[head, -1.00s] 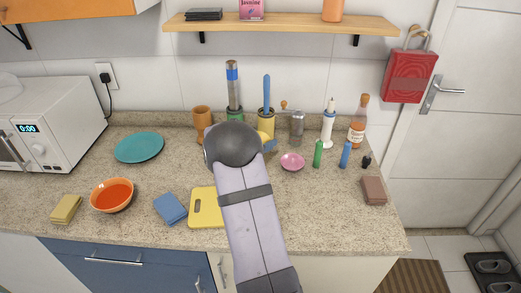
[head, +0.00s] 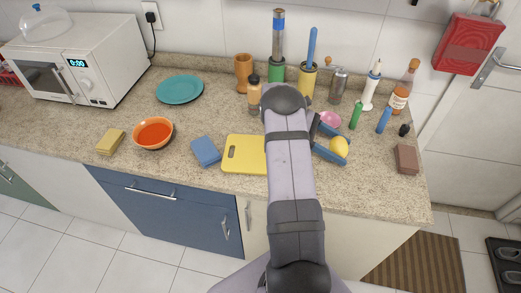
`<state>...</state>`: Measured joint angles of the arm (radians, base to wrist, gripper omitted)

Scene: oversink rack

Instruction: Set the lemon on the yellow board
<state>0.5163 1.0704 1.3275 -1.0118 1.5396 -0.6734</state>
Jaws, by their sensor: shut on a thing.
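The lemon (head: 339,147) is in the head view, right of my arm and just below the pink dish. My gripper (head: 334,144) has blue fingers on either side of the lemon and is shut on it. I cannot tell whether the lemon touches the counter or hangs just above it. The yellow board (head: 242,154) lies flat on the counter, left of my arm, with a slot near its left edge. My arm hides the board's right end. The visible part of the board is bare.
The pink dish (head: 329,119), green bottle (head: 356,115) and blue bottle (head: 384,120) stand behind the lemon. A brown block (head: 406,159) is to its right. A blue cloth (head: 205,151) lies left of the board. An orange bowl (head: 153,134) is farther left.

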